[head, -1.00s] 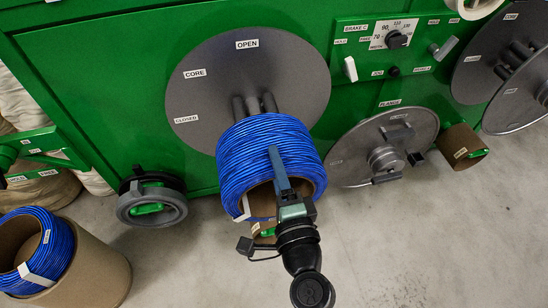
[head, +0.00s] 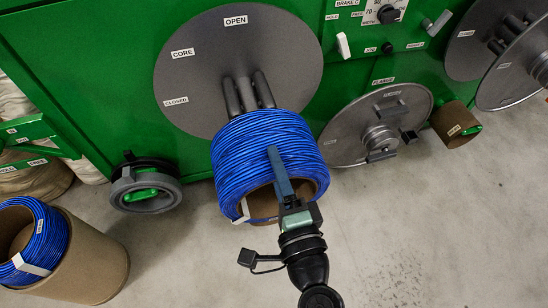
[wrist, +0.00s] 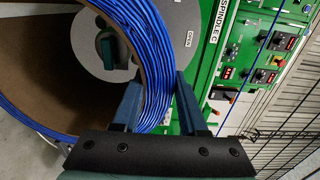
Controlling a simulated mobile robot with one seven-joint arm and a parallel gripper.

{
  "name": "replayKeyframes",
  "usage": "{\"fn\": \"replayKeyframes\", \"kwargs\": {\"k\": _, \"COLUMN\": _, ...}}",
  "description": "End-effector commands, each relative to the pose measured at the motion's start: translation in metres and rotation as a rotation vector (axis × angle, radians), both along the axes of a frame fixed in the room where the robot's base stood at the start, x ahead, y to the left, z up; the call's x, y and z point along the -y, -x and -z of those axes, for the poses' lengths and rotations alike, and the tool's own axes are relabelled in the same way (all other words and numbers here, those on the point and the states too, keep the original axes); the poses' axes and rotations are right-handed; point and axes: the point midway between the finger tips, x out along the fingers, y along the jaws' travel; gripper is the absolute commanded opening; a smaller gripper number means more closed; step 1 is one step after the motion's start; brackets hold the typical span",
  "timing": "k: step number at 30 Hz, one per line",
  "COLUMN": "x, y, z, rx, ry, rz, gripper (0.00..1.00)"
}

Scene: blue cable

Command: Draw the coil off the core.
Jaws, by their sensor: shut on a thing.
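The blue cable coil (head: 262,150) has a brown lining inside and a white tag at its lower left. It stands in front of the grey disc (head: 205,85) labelled OPEN, CORE and CLOSED. The grey prongs of the core (head: 247,93) show in the gap between disc and coil; whether their ends are still inside the coil is hidden. My gripper (head: 277,163) is shut on the coil's near wall, one finger outside and one inside. In the wrist view the coil wall (wrist: 152,70) lies between the fingers of my gripper (wrist: 157,100).
A second blue coil (head: 38,235) sits on a brown tube (head: 95,265) at the lower left. A grey ring (head: 145,195) is low on the green machine. A flange (head: 370,120) and a brown roll (head: 455,122) are on the right. The floor at the lower right is clear.

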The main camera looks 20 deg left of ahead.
Motion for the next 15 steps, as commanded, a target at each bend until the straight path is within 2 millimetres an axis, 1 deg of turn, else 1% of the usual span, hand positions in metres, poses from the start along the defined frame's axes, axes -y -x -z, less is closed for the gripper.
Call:
{"fn": "replayKeyframes", "kwargs": {"k": 1, "x": 0.002, "y": 0.001, "z": -0.005, "rx": 0.011, "ry": -0.005, "rz": 0.003, "gripper": 0.0}}
{"fn": "replayKeyframes", "kwargs": {"k": 15, "x": 0.015, "y": 0.021, "z": -0.005, "rx": 0.011, "ry": -0.005, "rz": 0.002, "gripper": 0.0}}
